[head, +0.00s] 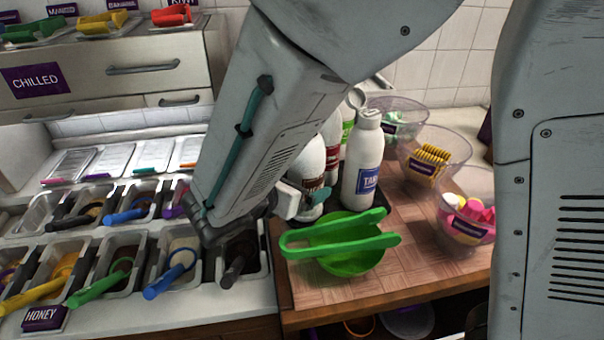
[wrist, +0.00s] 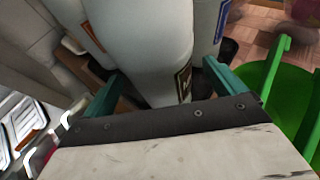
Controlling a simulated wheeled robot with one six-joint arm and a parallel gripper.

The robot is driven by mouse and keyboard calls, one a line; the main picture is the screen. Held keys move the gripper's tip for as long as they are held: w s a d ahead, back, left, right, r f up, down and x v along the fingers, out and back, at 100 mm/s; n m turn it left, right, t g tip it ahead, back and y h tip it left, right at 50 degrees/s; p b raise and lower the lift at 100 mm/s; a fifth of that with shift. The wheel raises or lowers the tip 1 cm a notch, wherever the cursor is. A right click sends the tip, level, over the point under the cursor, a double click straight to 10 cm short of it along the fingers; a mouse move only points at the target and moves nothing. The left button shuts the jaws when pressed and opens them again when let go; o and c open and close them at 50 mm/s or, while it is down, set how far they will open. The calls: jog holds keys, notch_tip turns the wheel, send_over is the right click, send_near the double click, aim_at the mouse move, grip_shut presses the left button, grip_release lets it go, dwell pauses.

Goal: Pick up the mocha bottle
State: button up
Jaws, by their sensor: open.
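A white bottle with a brown label (head: 307,166), likely the mocha bottle, stands upright at the left of a bottle group on the wooden counter. My arm covers part of it in the head view. In the wrist view the bottle (wrist: 150,50) fills the middle, its brown label on the right side. My gripper (wrist: 160,85) is open, with one teal finger on each side of this bottle. I cannot tell whether the fingers touch it. In the head view my gripper (head: 292,200) is mostly hidden behind my arm.
A blue-label bottle (head: 363,165) stands close on the right; red-label (head: 332,140) and green-label (head: 347,130) bottles are behind. A green bowl (head: 350,262) with green tongs (head: 340,242) sits in front. Clear bowls (head: 465,187) line the right; topping bins (head: 120,250) fill the left.

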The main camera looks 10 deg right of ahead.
jog(key=shift+x, duration=1.35)
jog(key=c, duration=1)
jog(key=shift+c, duration=0.2)
jog(key=o, duration=0.3)
notch_tip(320, 180, up, 9)
jog(key=shift+f, duration=0.25)
jog(key=shift+r, duration=0.35)
jog(key=c, duration=0.3)
jog(key=shift+r, duration=3.95)
